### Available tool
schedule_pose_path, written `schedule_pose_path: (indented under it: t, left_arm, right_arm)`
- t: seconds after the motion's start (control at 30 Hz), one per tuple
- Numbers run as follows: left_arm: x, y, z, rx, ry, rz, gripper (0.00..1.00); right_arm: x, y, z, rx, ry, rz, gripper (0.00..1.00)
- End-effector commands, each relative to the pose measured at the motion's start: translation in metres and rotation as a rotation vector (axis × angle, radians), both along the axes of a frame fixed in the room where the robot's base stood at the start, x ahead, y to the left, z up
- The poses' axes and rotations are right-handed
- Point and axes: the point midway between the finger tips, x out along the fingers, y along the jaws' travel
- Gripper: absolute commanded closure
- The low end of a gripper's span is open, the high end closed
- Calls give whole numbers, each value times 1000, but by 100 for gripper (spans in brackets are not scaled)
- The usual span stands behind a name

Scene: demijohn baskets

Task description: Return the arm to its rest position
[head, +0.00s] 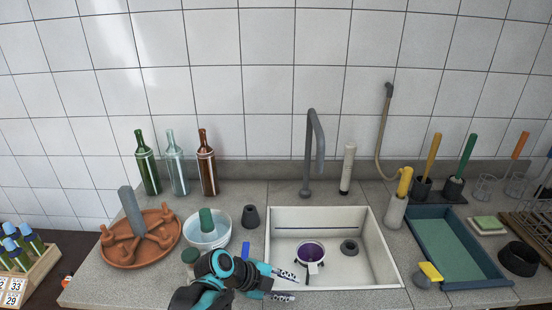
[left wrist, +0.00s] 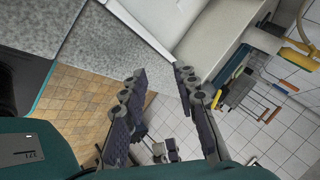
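My left gripper (head: 294,286) is low in the middle of the head view, at the front left edge of the sink. Its arm comes in from the bottom. Its two dark fingers are spread apart with nothing between them. The left wrist view shows the same open, empty fingers (left wrist: 160,72), with floor and the counter's front edge beyond them. My right gripper does not show in either view.
A teal tray (head: 483,265) stands right.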

Motion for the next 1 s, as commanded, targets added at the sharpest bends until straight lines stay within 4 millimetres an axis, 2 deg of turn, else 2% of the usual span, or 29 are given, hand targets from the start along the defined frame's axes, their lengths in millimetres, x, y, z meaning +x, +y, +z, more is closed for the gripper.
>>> schedule_pose_path:
  t: [0.27, 0.47, 0.57, 0.8, 1.0]
  left_arm:
    - [-13, 26, 9, 4, 127, 222, 71]
    - [-29, 58, 17, -8, 255, 499, 71]
    - [-42, 81, 22, -30, 331, 696, 71]
    - [-89, 154, 30, -206, 495, 1354, 71]
    - [-117, 195, 32, -410, 541, 1736, 71]
  right_arm:
    - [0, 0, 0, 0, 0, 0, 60]
    - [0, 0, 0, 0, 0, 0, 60]
    - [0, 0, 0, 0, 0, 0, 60]
    - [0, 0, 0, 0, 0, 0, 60]
    - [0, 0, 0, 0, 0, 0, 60]
